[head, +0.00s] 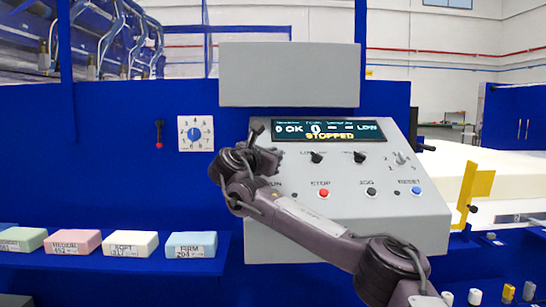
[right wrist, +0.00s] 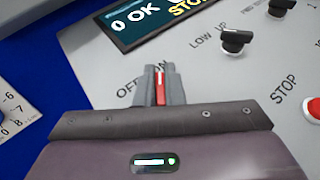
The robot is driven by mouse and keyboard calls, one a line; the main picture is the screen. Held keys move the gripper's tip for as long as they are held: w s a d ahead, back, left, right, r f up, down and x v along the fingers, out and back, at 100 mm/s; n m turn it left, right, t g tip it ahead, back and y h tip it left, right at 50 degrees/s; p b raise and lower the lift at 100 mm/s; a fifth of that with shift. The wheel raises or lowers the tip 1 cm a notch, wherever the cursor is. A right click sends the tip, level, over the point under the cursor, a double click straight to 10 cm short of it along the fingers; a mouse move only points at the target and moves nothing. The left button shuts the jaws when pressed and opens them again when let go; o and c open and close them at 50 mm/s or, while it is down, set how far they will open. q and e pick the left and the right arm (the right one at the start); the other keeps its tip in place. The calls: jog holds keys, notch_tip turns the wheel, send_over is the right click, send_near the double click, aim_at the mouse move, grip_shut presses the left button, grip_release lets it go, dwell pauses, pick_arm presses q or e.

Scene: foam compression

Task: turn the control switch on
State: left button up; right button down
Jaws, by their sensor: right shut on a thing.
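The control switch (right wrist: 160,90) shows in the right wrist view as a red handle with a pale line, standing between my fingertips near a partly covered "OFF" label. The handle points roughly straight up in that view. My right gripper (head: 260,132) is shut on it at the upper left of the sloping grey control panel (head: 350,215); the gripper also shows in the right wrist view (right wrist: 160,88). In the head view my gripper and arm hide the switch. The panel's display (head: 330,130) reads "STOPPED". My left gripper is not in view.
Other panel controls sit nearby: black knobs (head: 317,157), a red STOP button (head: 323,193) and a blue RESET button (head: 416,190). A dial (head: 195,133) is on the blue wall at left. Labelled foam blocks (head: 190,246) lie on a blue shelf.

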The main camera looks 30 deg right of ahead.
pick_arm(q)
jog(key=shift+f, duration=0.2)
pick_arm(e)
jog(key=shift+f+m+g, duration=0.25)
jog(key=shift+m+g, duration=0.45)
jog(key=shift+g, duration=0.1)
jog(key=c, duration=1.5)
grip_release()
jog(key=shift+s, duration=0.1)
jog(key=shift+c, duration=0.2)
jog(key=shift+w, duration=0.2)
